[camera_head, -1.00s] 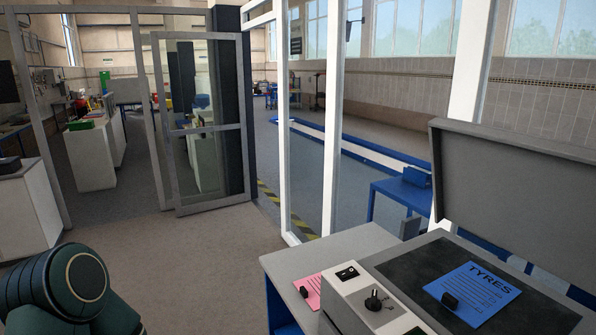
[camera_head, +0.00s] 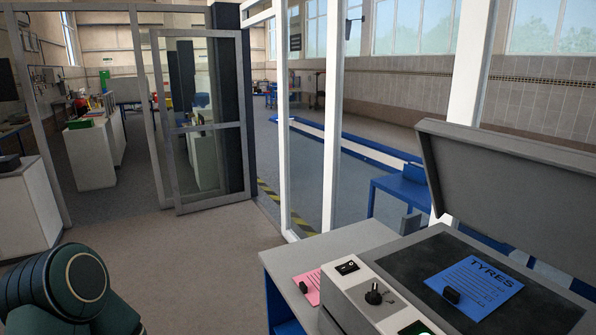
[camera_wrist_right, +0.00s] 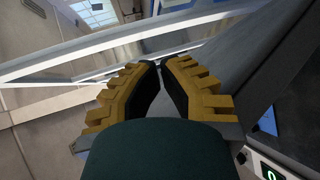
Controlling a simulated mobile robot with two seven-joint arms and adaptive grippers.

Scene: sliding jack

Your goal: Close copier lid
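The copier lid (camera_head: 510,195) stands raised and tilted over the copier (camera_head: 385,275) at the right of the head view. Under it, a blue TYRES sheet (camera_head: 475,287) lies on the dark glass. In the right wrist view, the lid's grey face (camera_wrist_right: 225,62) fills much of the upper right, just beyond my right gripper (camera_wrist_right: 162,68). Its yellow-backed fingers look shut, tips almost together. Nothing clearly shows between them; whether they touch the lid is hard to tell. My left gripper is outside the view; only part of my left arm shows at lower left.
A pink sheet (camera_head: 309,287) lies on the grey table (camera_head: 315,255) left of the copier. A white window frame (camera_head: 465,110) stands behind. Open floor (camera_head: 200,260) lies to the left.

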